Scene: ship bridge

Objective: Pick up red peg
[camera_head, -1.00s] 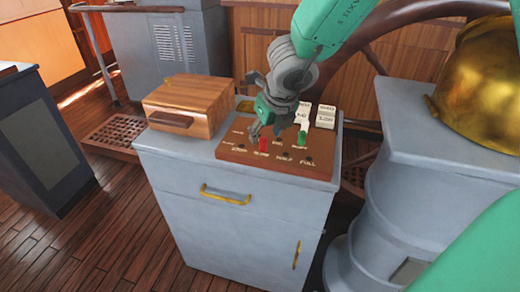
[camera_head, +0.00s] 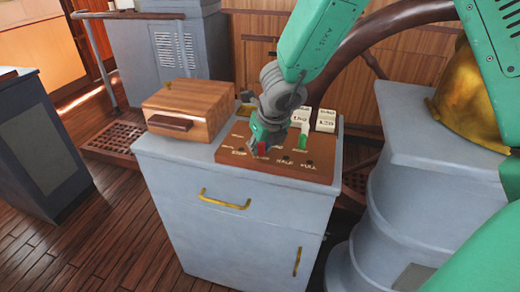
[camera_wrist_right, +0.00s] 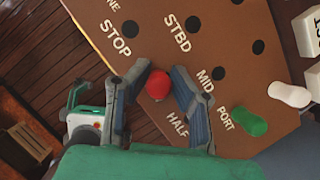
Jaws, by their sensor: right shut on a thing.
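The red peg (camera_head: 262,149) is at the front of the brown labelled board (camera_head: 235,156), which lies on the grey cabinet. In the right wrist view the red peg's round top (camera_wrist_right: 158,85) sits between the two fingers of my right gripper (camera_wrist_right: 160,92). My right gripper (camera_head: 263,143) reaches down over the board in the head view and is shut on the red peg. The peg's lower end is hidden, so I cannot tell whether it is in a hole. My left gripper is not in view.
A green peg (camera_head: 303,141) stands to the right on the board; a white peg (camera_wrist_right: 289,94) lies close to it in the wrist view. White number blocks (camera_head: 326,120) are behind. A wooden box (camera_head: 190,108) sits left on the cabinet (camera_head: 220,235). A gold helmet-like object (camera_head: 462,100) is at right.

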